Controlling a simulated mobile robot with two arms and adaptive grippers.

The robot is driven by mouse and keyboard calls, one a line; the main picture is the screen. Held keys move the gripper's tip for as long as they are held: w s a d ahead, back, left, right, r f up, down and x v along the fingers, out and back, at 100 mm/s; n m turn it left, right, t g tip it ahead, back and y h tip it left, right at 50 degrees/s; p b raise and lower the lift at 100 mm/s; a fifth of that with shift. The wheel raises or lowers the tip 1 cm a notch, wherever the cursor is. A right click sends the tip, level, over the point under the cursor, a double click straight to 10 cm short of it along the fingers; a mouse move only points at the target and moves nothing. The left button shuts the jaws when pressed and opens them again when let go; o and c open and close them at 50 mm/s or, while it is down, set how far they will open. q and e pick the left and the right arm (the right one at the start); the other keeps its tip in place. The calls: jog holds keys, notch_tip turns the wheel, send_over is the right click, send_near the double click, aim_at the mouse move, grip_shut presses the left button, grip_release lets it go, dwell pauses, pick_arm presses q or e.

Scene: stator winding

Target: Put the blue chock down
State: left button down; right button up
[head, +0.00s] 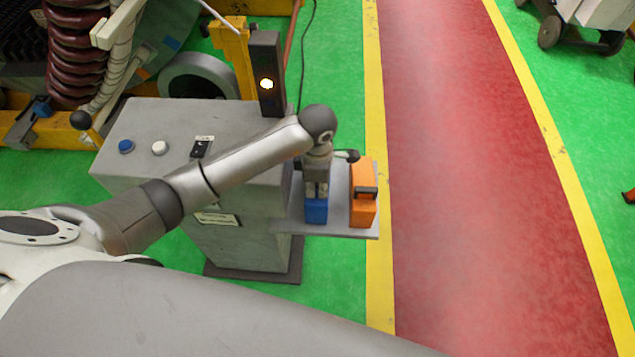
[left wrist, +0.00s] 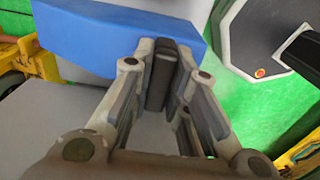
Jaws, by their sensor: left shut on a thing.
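The blue chock (head: 316,211) is at the left part of the small grey shelf (head: 345,229) on the side of the grey cabinet. My left gripper (head: 317,186) points down over it and is shut on its dark handle. I cannot tell whether the chock rests on the shelf or hangs just above it. In the left wrist view the blue chock (left wrist: 115,35) lies beyond the fingers (left wrist: 162,72), with the black handle between them. My right gripper does not show.
An orange chock (head: 362,208) with a dark handle stands on the shelf just right of the blue one. The grey cabinet (head: 240,190) has buttons on top. A dark post with a lit lamp (head: 266,75) rises behind. A red lane (head: 470,180) right of the shelf is clear.

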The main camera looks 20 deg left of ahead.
pick_arm(q)
jog(key=shift+w, duration=0.1)
jog(key=c, duration=1.8)
grip_release()
jog(key=shift+f, duration=0.15)
jog(key=shift+c, duration=0.2)
jog(key=o, duration=0.4)
jog(key=shift+r, duration=0.2)
jog(key=shift+r, duration=0.25)
jog(key=r, duration=0.5)
jog(key=r+b, duration=0.1)
jog(key=r, duration=0.5)
jog(key=shift+s+r, duration=0.2)
jog(key=shift+r, duration=0.05)
jog(key=shift+d, duration=0.1)
